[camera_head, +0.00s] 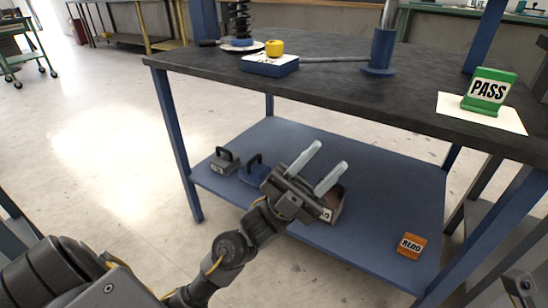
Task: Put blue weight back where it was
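My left gripper (331,155) is over the lower shelf, right of the blue weight. Its two pale fingers are spread apart with nothing between them. The gripper body overlaps the blue weight's right side in the picture; I cannot tell if they touch. A third, brownish labelled block (333,204) is partly hidden behind the gripper. My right gripper is not visible.
The dark benchtop (340,85) above holds a spring (240,22), a blue box (269,65) with a yellow piece, a blue post (381,50) and a green PASS sign (488,91). An orange REDO sign (411,245) is on the shelf's right. Blue legs flank the shelf.

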